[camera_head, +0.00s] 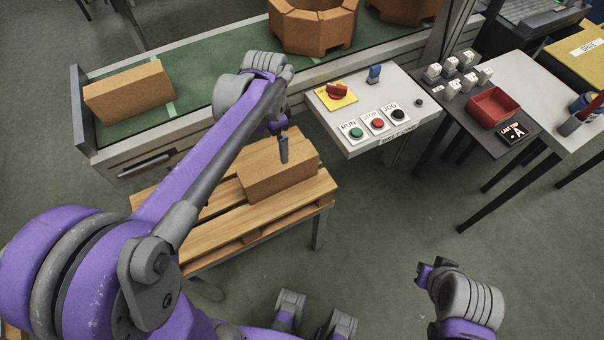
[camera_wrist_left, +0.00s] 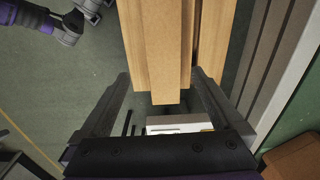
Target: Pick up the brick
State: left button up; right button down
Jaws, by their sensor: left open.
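A tan brick (camera_head: 283,176) lies flat on a wooden pallet (camera_head: 240,229), near the pallet's right end. My left gripper (camera_head: 284,152) hangs just above the brick, fingers pointing down. In the left wrist view, the open fingers (camera_wrist_left: 164,100) stand on either side of a tan block (camera_wrist_left: 166,58) that appears to be the brick, with nothing held between them. I cannot tell how far above the brick the fingertips are. A second tan brick (camera_head: 128,92) lies on the green conveyor belt at the left.
The conveyor (camera_head: 215,62) runs behind the pallet and carries brown ring-shaped brick stacks (camera_head: 312,28). A white control panel (camera_head: 364,105) with buttons stands right of the pallet. A dark table holds a red tray (camera_head: 492,107).

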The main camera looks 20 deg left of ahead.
aim_at(278, 162)
pick_arm(q)
jog(key=shift+w+d+f, duration=0.1)
jog(key=shift+w+f, duration=0.15)
jog(key=shift+w, duration=0.1)
jog(key=shift+w+f, duration=0.1)
jog(key=shift+f, duration=0.25)
jog(key=f, duration=0.6)
jog(key=f+b, duration=0.1)
jog(key=f, duration=0.3)
jog(key=shift+a, duration=0.35)
jog(key=shift+c, duration=0.3)
grip_shut()
